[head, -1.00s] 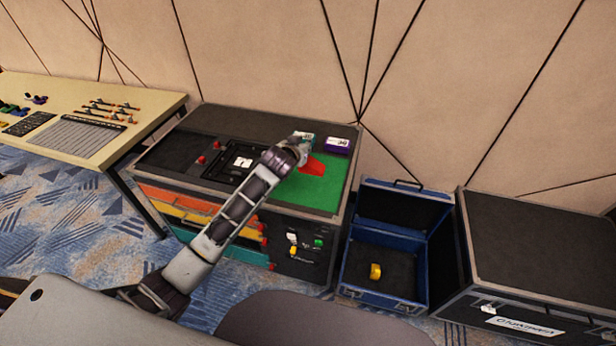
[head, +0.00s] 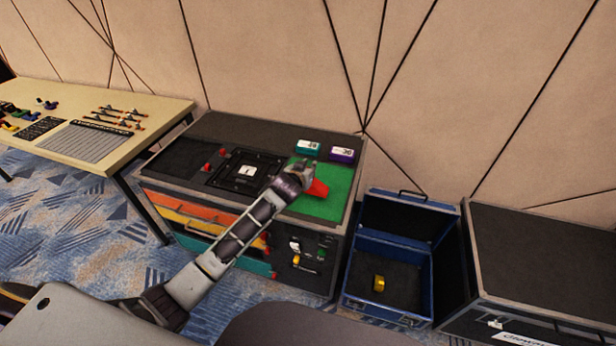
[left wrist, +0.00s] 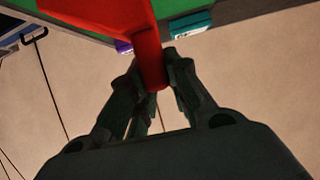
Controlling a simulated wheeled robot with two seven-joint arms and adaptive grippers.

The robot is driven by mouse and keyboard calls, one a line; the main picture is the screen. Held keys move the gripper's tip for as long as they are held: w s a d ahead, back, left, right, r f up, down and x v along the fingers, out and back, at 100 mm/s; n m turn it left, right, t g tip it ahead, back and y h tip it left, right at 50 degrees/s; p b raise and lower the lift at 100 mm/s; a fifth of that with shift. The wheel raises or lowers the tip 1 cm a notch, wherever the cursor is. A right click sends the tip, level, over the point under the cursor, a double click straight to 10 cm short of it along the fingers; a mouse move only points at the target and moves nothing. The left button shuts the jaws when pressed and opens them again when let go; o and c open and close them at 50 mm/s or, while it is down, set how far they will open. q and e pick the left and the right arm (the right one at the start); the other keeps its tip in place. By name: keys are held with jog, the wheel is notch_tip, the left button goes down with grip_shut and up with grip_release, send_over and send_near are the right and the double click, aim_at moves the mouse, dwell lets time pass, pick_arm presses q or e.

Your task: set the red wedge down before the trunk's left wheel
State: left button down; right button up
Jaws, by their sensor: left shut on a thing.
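The red wedge (head: 318,190) is at my left gripper (head: 303,174), over the green mat (head: 328,207) on the workbench case. The gripper is shut on it. In the left wrist view the wedge (left wrist: 120,16) fills the top, and its narrow handle-like end sits between the fingertips (left wrist: 155,72). A black trunk (head: 550,250) with a white label stands at the far right, apart from the gripper. No wheel of it can be made out. My right gripper is out of view.
A teal box (head: 308,147) and a purple box (head: 341,154) stand at the mat's back edge. An open blue case (head: 400,232) holding a yellow ring (head: 379,283) stands between workbench and trunk. A light table (head: 105,125) is at the left. Carpet (head: 75,215) is bare there.

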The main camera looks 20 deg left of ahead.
aim_at(316, 182)
pick_arm(q)
jog(key=shift+f, duration=1.85)
jog(key=c, duration=1.3)
grip_release()
jog(key=shift+f, duration=0.15)
jog(key=shift+c, duration=0.2)
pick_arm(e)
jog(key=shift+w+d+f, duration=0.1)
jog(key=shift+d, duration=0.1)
